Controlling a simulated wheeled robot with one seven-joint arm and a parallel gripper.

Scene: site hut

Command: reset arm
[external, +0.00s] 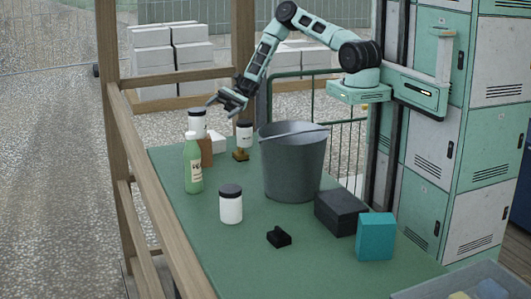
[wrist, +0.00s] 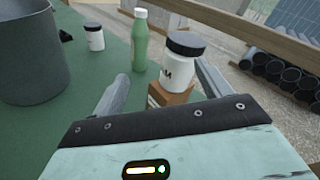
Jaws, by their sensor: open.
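My gripper (external: 226,101) is raised above the far end of the green table (external: 230,258), open, with nothing seen between its fingers. It hangs just above and right of a white jar with a dark lid (external: 196,124). That jar stands on a brown block (external: 206,148). In the wrist view the two fingers (wrist: 163,76) are spread apart, and the jar (wrist: 185,66) on its block (wrist: 170,97) shows beyond them. I cannot tell the exact gap between gripper and jar.
A green bottle (external: 193,165), another white jar (external: 231,206), a jar on a small brown stand (external: 244,135) and a grey bucket (external: 292,165) stand on the table. A dark box (external: 340,211), teal box (external: 376,237) and small black holder (external: 278,237) are nearer. Wooden rails (external: 150,205) edge the left.

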